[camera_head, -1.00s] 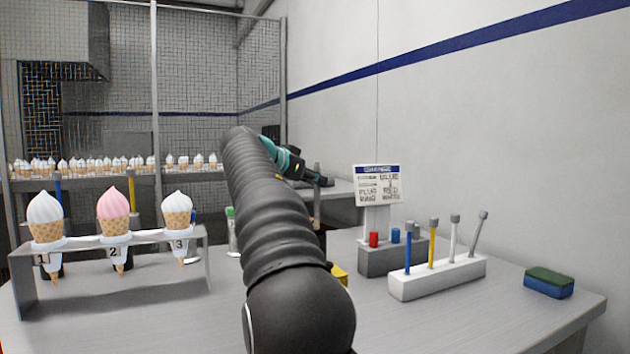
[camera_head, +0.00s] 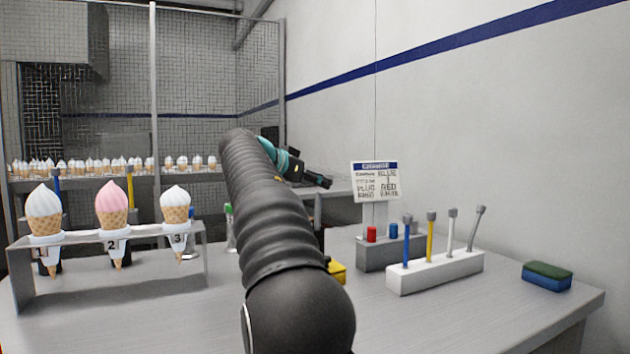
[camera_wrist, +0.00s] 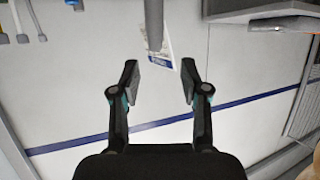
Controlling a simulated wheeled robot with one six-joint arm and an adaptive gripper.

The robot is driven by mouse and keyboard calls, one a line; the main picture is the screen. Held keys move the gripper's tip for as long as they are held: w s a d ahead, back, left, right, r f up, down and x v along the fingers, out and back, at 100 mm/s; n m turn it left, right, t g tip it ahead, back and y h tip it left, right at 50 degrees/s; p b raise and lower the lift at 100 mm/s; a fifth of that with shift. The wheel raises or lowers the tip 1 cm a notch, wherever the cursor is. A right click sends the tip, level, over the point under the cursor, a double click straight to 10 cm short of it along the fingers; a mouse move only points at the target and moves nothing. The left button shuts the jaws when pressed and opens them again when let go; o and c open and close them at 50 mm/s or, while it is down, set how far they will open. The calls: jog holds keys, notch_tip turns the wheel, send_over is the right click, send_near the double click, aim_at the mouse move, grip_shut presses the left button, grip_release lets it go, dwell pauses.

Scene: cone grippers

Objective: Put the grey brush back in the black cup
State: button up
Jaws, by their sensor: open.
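My gripper (camera_head: 322,182) reaches out past my arm, above the far part of the table. In the wrist view my gripper (camera_wrist: 160,78) is open, with nothing between its fingers. A grey upright rod (camera_wrist: 153,25) shows beyond the fingertips there, apart from them; I cannot tell if it is the grey brush. A tilted grey-handled brush (camera_head: 476,230) stands at the right end of the white holder (camera_head: 440,277). Behind the cone stand are dark cup-like shapes (camera_head: 122,258), partly hidden by cones; which one is the black cup I cannot tell.
The cone stand (camera_head: 110,245) holds three cones at left. A grey block (camera_head: 390,255) with red and blue plugs stands beside a sign (camera_head: 376,180). A yellow object (camera_head: 337,270) is partly behind my arm. A sponge (camera_head: 547,276) lies at right. The front right of the table is clear.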

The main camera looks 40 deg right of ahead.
jog(key=shift+w+f, duration=0.2)
jog(key=shift+f, duration=0.2)
jog(key=v, duration=0.8)
jog(key=shift+s+r, duration=0.15)
jog(key=shift+r, duration=0.2)
jog(key=shift+s, duration=0.1)
